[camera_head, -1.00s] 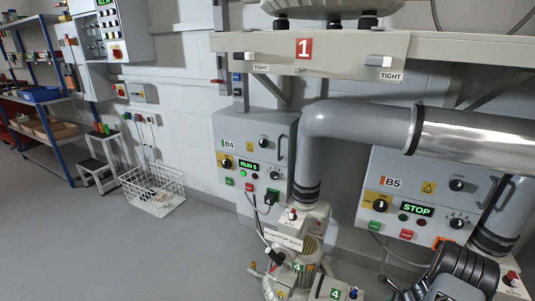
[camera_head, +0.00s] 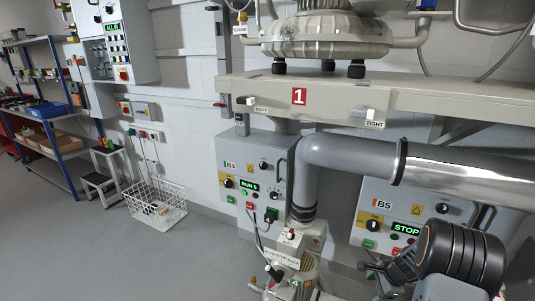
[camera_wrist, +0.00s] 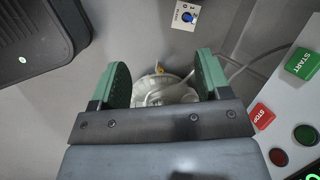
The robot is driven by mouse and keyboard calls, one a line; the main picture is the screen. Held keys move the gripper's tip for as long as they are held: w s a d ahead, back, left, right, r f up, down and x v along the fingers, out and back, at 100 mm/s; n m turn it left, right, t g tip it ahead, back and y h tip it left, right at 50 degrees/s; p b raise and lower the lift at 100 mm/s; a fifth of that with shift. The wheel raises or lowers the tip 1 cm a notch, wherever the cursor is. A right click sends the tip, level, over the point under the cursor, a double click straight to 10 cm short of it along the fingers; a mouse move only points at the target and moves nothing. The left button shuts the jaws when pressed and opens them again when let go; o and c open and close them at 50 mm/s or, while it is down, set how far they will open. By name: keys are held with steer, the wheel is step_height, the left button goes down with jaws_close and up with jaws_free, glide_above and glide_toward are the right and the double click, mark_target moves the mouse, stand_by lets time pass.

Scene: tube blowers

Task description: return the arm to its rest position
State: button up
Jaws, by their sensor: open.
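My gripper (camera_wrist: 163,82) is open in the wrist view, with a green pad on each finger. Nothing is held between the fingers. A pale round fitting (camera_wrist: 165,92) shows beyond the gap, apart from the pads as far as I can tell. In the head view, a dark joint of my arm with orange rings (camera_head: 465,258) is at the lower right, in front of the B5 panel (camera_head: 385,190). My gripper cannot be clearly made out there.
A thick grey pipe (camera_head: 350,155) runs rightward from above a pump (camera_head: 300,270). The B4 panel (camera_head: 237,200) reads RUN and B5 reads STOP. A beam (camera_head: 340,92) marked 1 spans above. Start and stop buttons (camera_wrist: 262,115) are close right of my gripper. Open floor (camera_head: 130,255) lies left.

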steer(key=a+r+n+p, duration=0.2)
steer(key=a+r+p, duration=0.1)
steer(key=r, duration=0.5)
steer(key=a+r+n+p, duration=0.2)
steer(key=a+r, duration=0.1)
steer(key=r, duration=0.4)
steer(key=s+a+r+n+h+p, duration=0.1)
steer(key=s+a+r+n+p, duration=0.3)
steer(key=r, duration=0.6)
steer(key=s+a+r+n+t+h+p, duration=0.1)
steer(key=s+a+r+n+p, duration=0.4)
steer(key=r, duration=0.6)
steer(key=s+a+r+n+h+p, duration=0.1)
steer(key=s+a+r+n+p, duration=0.3)
steer(key=s+r+p, duration=0.3)
step_height(320, 180, up, 4)
steer(key=shift+s+a+f+n+p, duration=0.15)
steer(key=shift+s+n+p, duration=0.25)
steer(key=shift+n+p, duration=0.4)
steer(key=shift+c, duration=0.2)
